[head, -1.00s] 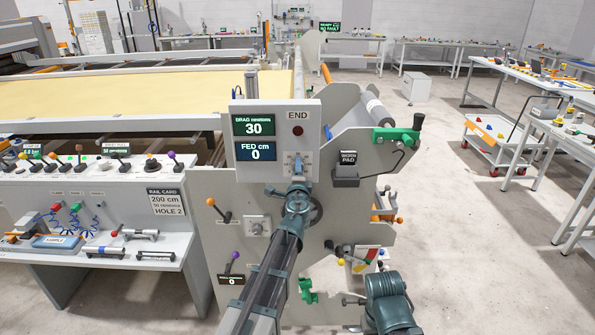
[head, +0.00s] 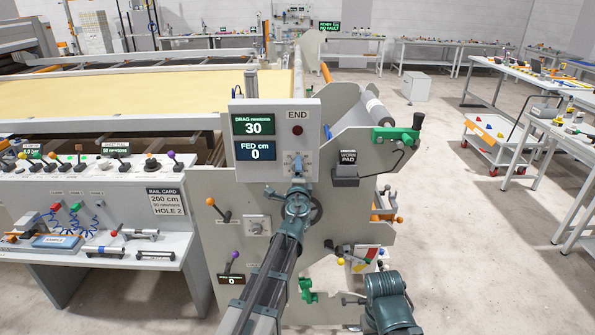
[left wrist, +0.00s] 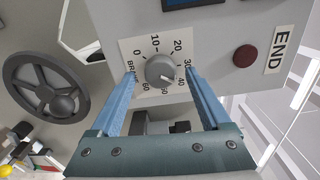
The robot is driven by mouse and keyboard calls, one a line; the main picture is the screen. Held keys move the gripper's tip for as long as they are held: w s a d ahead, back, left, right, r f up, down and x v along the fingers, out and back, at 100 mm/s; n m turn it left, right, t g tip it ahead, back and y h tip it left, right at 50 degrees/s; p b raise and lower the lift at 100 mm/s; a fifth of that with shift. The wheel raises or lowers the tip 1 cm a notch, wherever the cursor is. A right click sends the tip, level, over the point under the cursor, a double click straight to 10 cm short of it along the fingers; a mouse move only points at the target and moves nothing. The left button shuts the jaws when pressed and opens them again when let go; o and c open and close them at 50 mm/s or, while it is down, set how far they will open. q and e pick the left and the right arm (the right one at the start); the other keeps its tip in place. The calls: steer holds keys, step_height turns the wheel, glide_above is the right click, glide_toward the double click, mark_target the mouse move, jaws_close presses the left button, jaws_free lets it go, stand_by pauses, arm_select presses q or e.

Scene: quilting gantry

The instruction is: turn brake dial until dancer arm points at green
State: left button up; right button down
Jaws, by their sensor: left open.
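The brake dial (left wrist: 160,69) is a round grey knob on a white scale marked 0 to 60. Its light mark faces the lower right, roughly between 40 and 50. My left gripper (left wrist: 160,75) is open, one blue finger on each side of the dial; contact is not visible. In the head view my left gripper (head: 296,172) reaches up to the dial on the grey display box (head: 314,116). A red, green and white sector (head: 368,256) sits low on the machine's right side; the dancer arm's pointing is unclear. My right gripper (head: 352,299) is low right, its jaws unclear.
The drag screen (head: 253,125) reads 30 and the fed screen (head: 257,151) reads 0. A dark handwheel (left wrist: 48,87) is beside the dial.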

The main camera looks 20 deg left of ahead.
arm_select(q)
steer(key=v, duration=1.2)
steer(key=shift+s, duration=0.3)
steer(key=shift+d, duration=0.1)
steer(key=s+d+f+n+g+y, duration=0.1)
steer(key=s+f+n+g, duration=0.4)
steer(key=f, duration=0.2)
steer(key=s+d+f+n+g, duration=0.2)
steer(key=s+f+n+g, duration=0.3)
steer(key=f, duration=0.2)
steer(key=s+d+f+n+g+h, duration=0.1)
steer(key=s+d+f+g+h, duration=0.1)
steer(key=s+d, duration=0.4)
steer(key=s+d+f+g+h, duration=0.2)
steer(key=s+d+f+g, duration=0.3)
steer(key=s, duration=0.4)
steer(key=shift+d+f+n+g+h, duration=0.3)
steer(key=shift+d+f+n+h, duration=0.1)
steer(key=shift+d, duration=0.15)
steer(key=shift+s, duration=0.1)
stand_by(0.6)
